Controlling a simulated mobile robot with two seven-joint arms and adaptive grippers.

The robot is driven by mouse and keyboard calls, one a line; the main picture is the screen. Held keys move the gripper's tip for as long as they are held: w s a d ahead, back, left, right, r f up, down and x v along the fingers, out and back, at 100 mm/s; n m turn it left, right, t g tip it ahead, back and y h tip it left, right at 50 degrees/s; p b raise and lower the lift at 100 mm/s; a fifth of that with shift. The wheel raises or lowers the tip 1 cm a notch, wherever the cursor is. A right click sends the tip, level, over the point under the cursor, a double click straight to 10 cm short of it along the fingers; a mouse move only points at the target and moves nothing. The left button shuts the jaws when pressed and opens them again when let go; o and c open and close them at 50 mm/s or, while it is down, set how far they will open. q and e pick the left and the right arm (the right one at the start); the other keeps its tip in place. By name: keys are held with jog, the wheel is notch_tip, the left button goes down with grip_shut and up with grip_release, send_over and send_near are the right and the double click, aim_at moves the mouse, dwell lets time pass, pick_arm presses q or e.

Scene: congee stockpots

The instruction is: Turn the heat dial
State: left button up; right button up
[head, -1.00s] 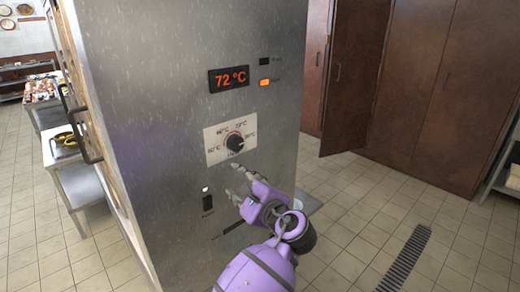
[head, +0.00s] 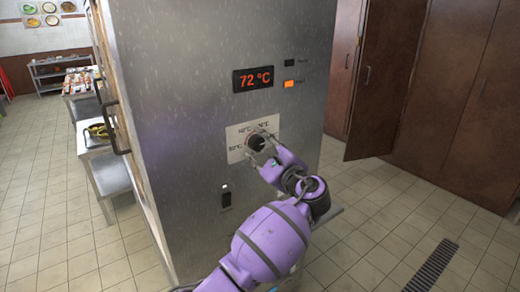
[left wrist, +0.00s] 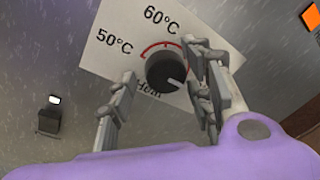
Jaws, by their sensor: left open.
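The heat dial (head: 256,144) is a round black knob on a white plate (head: 235,142) marked with temperatures, on the front of a grey metal cabinet. In the left wrist view the dial (left wrist: 165,72) shows between my fingers, with a white pointer line toward its lower right. My left gripper (head: 262,147) is open at the dial, one finger on each side of it; the fingers also show in the left wrist view (left wrist: 160,92). I cannot tell whether they touch the knob. The display (head: 254,78) above reads 72 °C. My right gripper is not in view.
An orange lit indicator (head: 289,84) sits right of the display, and a black switch (head: 226,197) is below the plate. Brown cupboards (head: 430,90) stand at the right. Side tables (head: 105,165) with food stand at the left. Tiled floor is clear on both sides.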

pick_arm(q)
jog(key=shift+f, duration=0.1)
jog(key=c, duration=1)
jog(key=shift+c, duration=0.2)
